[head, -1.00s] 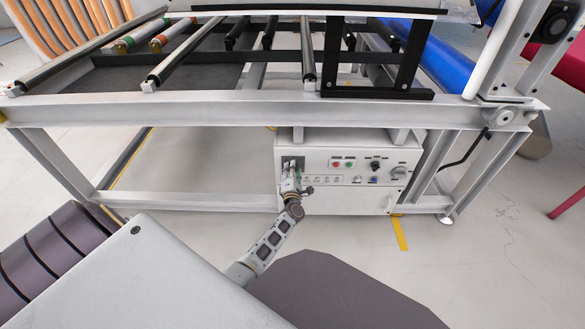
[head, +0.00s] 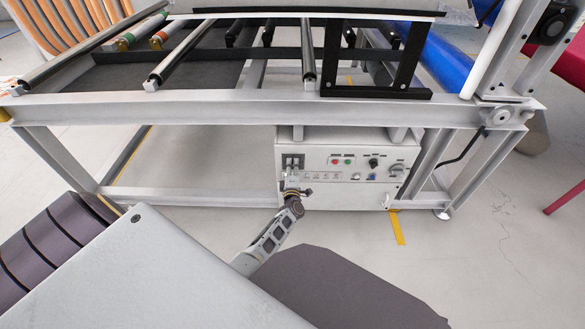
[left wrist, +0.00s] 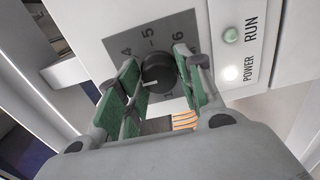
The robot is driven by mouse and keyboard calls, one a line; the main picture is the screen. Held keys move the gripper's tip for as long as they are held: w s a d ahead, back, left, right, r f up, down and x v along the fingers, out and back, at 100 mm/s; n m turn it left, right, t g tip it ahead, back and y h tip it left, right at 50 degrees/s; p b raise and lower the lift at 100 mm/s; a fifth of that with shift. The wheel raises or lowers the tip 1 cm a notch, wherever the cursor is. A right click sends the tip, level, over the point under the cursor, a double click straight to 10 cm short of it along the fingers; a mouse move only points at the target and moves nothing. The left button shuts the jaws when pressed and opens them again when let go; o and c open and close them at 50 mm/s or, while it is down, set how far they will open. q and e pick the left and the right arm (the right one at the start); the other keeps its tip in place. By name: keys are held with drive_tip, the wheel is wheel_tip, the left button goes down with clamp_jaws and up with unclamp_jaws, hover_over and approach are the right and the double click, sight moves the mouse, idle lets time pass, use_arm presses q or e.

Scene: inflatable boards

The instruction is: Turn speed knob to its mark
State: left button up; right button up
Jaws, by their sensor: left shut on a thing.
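The speed knob (left wrist: 159,72) is a round black knob with a pale pointer line. It sits on a dark grey dial plate (left wrist: 150,36) with the numbers 4, 5 and 6 showing. My left gripper (left wrist: 160,80) has its green-padded fingers on both sides of the knob and is shut on it. Part of the dial's lower side is hidden by the fingers. In the head view my left gripper (head: 292,172) reaches up to the left end of the white control box (head: 345,190). My right gripper is not in view.
A green RUN lamp (left wrist: 231,35) and a lit POWER lamp (left wrist: 229,73) lie beside the dial. More knobs and buttons line the box to the right. The white frame beam (head: 220,110) runs above the box; a frame leg (head: 465,170) stands to its right.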

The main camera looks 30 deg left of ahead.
use_arm(q)
drive_tip(key=o, duration=1)
drive_tip(key=shift+f+n, duration=0.1)
drive_tip(key=shift+n, duration=0.3)
